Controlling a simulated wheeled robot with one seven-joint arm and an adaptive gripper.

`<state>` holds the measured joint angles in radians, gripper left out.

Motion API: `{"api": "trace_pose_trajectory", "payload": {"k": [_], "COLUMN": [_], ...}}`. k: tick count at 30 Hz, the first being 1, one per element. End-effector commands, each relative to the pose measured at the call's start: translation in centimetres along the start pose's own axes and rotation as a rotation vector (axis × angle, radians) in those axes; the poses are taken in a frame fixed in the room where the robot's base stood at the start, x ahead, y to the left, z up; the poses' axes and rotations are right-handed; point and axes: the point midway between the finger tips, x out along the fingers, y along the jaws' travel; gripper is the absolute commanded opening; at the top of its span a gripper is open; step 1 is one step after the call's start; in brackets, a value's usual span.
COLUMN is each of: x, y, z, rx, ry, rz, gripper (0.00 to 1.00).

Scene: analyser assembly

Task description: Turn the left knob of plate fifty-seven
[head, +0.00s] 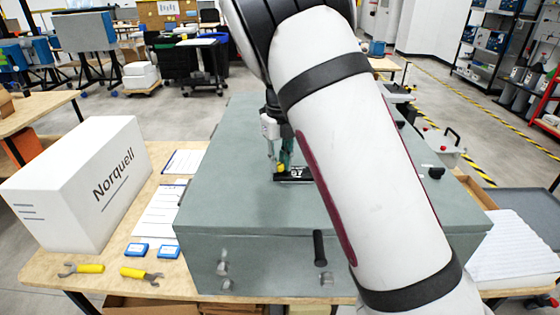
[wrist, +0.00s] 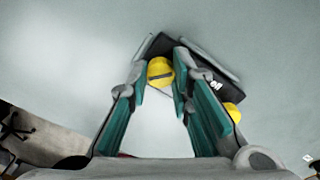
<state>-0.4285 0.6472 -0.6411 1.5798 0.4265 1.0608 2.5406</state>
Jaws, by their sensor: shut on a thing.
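Plate fifty-seven is a small black plate (head: 293,179) with white digits on top of the grey-green cabinet; it also shows in the wrist view (wrist: 222,78). Its yellow left knob (head: 281,168) stands between my fingertips, and the wrist view shows this knob (wrist: 160,72) with a dark slot line across it. My gripper (head: 279,160) points down at the plate, its teal-padded fingers (wrist: 163,80) closed around the knob. A second yellow knob (wrist: 233,112) shows beyond the right finger, which hides part of the plate. My arm hides the cabinet's middle right in the head view.
The cabinet (head: 240,215) has a dark handle (head: 319,248) on its front and a black knob (head: 437,172) at the right of its top. A white Norquell box (head: 85,185), papers, blue boxes and yellow-handled tools lie on the table to the left. The cabinet top left of my gripper is clear.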

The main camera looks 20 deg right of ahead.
Motion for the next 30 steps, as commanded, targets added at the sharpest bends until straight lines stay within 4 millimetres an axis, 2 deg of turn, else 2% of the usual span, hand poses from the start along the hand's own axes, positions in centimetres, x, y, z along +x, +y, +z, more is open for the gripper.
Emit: {"api": "trace_pose_trajectory", "payload": {"k": [1, 15, 30], "x": [-0.39, -0.3, 0.0], "y": [-0.14, -0.18, -0.19], "z": [0.47, 0.51, 0.64], "rx": [0.043, 0.48, 0.789], "ry": [-0.017, -0.016, -0.015], "rz": [-0.006, -0.006, -0.006], "gripper": [0.0, 0.0, 0.0]}}
